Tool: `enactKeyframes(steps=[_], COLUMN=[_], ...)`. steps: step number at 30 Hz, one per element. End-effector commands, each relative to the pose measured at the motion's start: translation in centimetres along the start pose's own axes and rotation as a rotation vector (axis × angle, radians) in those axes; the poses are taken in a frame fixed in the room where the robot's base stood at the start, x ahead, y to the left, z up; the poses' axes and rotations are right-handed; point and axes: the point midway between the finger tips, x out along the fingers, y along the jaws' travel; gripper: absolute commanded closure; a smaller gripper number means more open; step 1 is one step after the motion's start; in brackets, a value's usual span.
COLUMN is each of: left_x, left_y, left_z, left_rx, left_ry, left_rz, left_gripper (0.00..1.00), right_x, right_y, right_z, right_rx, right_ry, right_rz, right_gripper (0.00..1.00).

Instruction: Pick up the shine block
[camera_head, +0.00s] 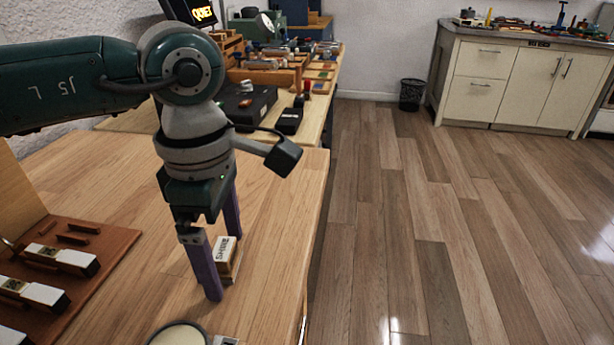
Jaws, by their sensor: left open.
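The shine block (225,255) is a small wooden block with a white face lettered "SHINE". It stands on the wooden table (265,215) near its right edge. My left gripper (226,266) reaches down to it with two purple fingers. The fingers are apart, one at the near left of the block and one at its far side, and the near finger hides part of it. Whether either finger touches the block I cannot tell. My right gripper is not in view.
A brown board (95,240) with several white-topped blocks lies at the left. A round pale-topped object (178,334) is at the front edge of the picture. A farther bench holds a dark case (245,103) and many small items. Open floor lies to the right.

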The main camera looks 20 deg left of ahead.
Motion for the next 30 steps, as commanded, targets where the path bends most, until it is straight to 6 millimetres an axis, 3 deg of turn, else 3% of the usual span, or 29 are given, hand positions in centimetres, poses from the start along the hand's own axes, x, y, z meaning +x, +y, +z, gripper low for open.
enactKeyframes(steps=[3,26,30], left_x=[-0.03,-0.07,-0.08], left_y=[0.00,0.01,0.01], left_z=[0.01,0.00,0.00], left_rx=[0.000,-0.001,-0.001], left_ry=[0.000,0.000,0.000], left_rz=[0.000,0.000,0.000], left_gripper=[0.05,0.90,0.92], right_x=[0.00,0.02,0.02], right_y=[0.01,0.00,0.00], right_z=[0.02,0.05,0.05], right_rx=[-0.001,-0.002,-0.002], right_ry=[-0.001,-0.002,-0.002], right_rz=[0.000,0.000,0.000], right_gripper=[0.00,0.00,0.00])
